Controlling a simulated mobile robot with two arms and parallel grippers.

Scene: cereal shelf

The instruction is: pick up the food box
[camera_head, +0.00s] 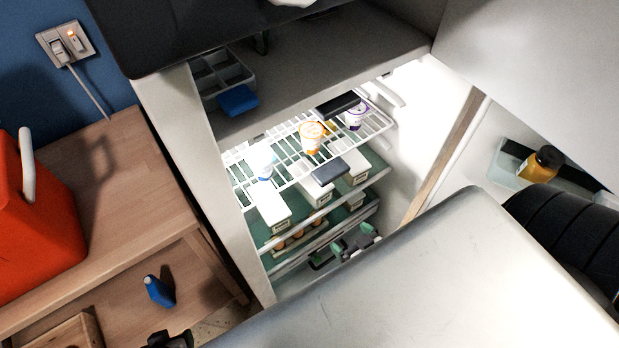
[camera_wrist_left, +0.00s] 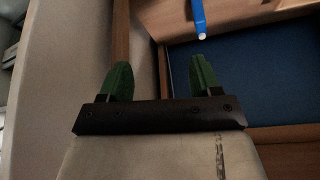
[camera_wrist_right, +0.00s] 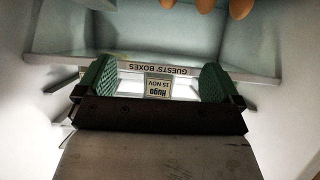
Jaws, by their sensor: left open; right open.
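Several white food boxes stand on the fridge shelves, among them a front left box (camera_head: 270,209), a middle one (camera_head: 314,190) and a back one (camera_head: 355,163). My right gripper (camera_head: 352,240) is open and empty at the front of the lower shelves. In the right wrist view, a white box with a label reading "Hugo 15 NOV" (camera_wrist_right: 158,88) shows beyond and between the open green fingers (camera_wrist_right: 154,80). I cannot tell which box in the head view it is. My left gripper (camera_wrist_left: 161,79) is open and empty, outside the fridge by the wooden cabinet.
A shelf strip (camera_wrist_right: 155,69) reads "GUESTS' BOXES". Eggs (camera_head: 300,238) lie low in the fridge. Cups (camera_head: 312,137) stand on the wire rack (camera_head: 285,143). The open fridge door holds a jar (camera_head: 541,165). A red container (camera_head: 40,225) stands on the wooden cabinet (camera_head: 135,190).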

